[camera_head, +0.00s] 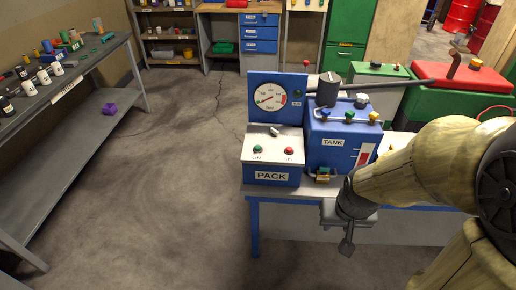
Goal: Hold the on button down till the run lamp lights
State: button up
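The control box labelled PACK (271,176) stands at the left end of a blue-framed bench. On its sloped white top are a green button (258,149) and a red button (289,151), with captions too small to read for sure. A grey lever (275,131) sits behind them. The blue panel behind holds a round gauge (270,97) and a small dark round spot (297,93), perhaps the run lamp; it does not look lit. My gripper (346,248) hangs at the bench's front edge, right of and below the buttons, apart from them. Its finger opening is not clear.
A blue TANK unit (333,142) with several coloured knobs and a gauge strip stands right of the box, close to my arm. A brass-coloured fitting (323,175) sticks out at its front. A long shelf table (70,80) runs along the left. The floor between is clear.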

grip_shut()
dwell(1.5)
